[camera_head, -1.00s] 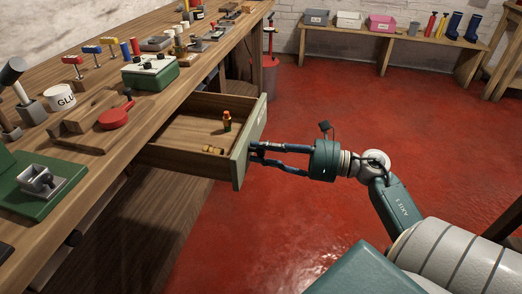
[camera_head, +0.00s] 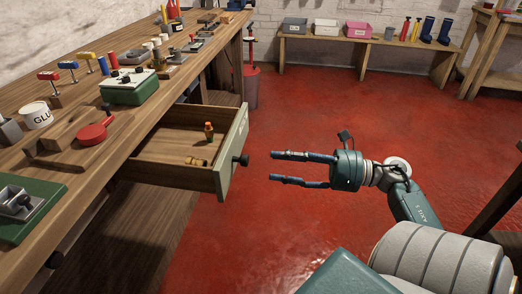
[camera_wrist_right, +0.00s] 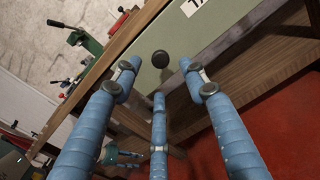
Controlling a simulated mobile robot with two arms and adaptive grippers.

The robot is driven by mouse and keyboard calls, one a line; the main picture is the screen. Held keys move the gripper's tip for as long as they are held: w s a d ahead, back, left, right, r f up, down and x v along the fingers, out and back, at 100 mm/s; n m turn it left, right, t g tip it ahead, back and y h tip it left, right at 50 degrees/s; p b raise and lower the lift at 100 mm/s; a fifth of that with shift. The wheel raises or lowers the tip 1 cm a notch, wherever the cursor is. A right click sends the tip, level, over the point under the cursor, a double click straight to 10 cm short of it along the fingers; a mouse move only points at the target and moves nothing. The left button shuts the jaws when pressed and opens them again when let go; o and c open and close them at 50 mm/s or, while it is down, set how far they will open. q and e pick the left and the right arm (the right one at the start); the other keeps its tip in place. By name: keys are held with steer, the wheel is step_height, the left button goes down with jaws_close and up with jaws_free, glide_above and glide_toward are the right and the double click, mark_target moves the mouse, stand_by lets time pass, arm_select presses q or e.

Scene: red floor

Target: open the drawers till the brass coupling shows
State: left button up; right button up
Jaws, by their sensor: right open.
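A wooden drawer (camera_head: 160,150) with a pale green front (camera_head: 234,150) and a dark round knob (camera_head: 241,160) stands pulled out from the workbench. Inside, a small brass-coloured piece (camera_head: 196,161) lies on its side, and a small piece with a red top and dark green lower part (camera_head: 208,131) stands upright. My right gripper (camera_head: 273,167) is open and empty, to the right of the knob and apart from it. In the right wrist view the knob (camera_wrist_right: 160,59) shows beyond the spread fingers (camera_wrist_right: 160,84).
Another dark knob (camera_head: 54,260) shows under the bench at lower left. The bench top (camera_head: 100,175) carries a green box (camera_head: 130,90), a glue pot (camera_head: 37,115) and several tools. Red floor right of the drawer is clear.

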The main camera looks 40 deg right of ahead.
steer(key=shift+v, duration=1.45)
steer(key=shift+w, duration=0.1)
